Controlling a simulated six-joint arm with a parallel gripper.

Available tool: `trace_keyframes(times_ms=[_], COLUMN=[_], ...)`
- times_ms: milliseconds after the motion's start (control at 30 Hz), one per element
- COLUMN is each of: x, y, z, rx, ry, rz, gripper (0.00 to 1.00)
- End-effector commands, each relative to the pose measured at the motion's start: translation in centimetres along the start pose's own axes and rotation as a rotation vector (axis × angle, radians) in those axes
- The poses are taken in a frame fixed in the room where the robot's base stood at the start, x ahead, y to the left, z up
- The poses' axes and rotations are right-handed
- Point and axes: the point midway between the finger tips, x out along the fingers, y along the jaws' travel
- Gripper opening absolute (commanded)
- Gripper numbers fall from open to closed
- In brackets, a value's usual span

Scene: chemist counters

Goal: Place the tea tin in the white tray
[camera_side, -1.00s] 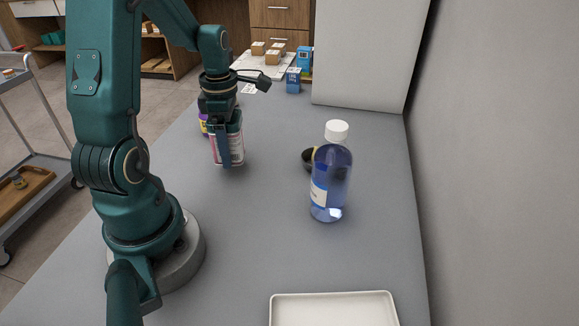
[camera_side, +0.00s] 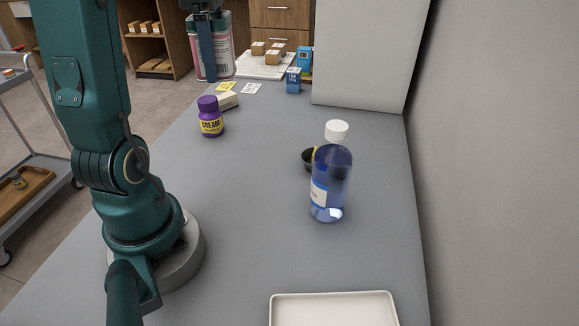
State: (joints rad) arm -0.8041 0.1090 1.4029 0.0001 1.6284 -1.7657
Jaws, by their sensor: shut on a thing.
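The tea tin (camera_side: 222,50), pinkish-red and white with printed labels, is held high above the far left part of the counter. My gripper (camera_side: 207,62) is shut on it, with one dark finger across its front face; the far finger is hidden. The white tray (camera_side: 335,297) lies at the near edge of the picture, right of my base. It is cut off by the bottom edge, and its visible part is empty.
A tall blue bottle (camera_side: 331,185) with a white cap stands between the tin and the tray. A dark bowl (camera_side: 308,160) sits behind it. Blue boxes (camera_side: 293,80) stand at the back.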

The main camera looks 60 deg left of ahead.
Motion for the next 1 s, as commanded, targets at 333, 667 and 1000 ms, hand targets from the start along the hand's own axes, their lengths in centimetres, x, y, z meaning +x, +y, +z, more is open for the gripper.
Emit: trace_keyframes(times_ms=[333,667,1000], x=[-1.2,-1.2,-1.2], y=[-1.8,-7.7,-16.8], z=[4.2,11.5,16.4], rx=[0.269,0.813,1.410], ry=[0.000,-0.001,-0.002], rz=[-0.002,-0.002,-0.001], gripper=[0.21,0.21,0.21])
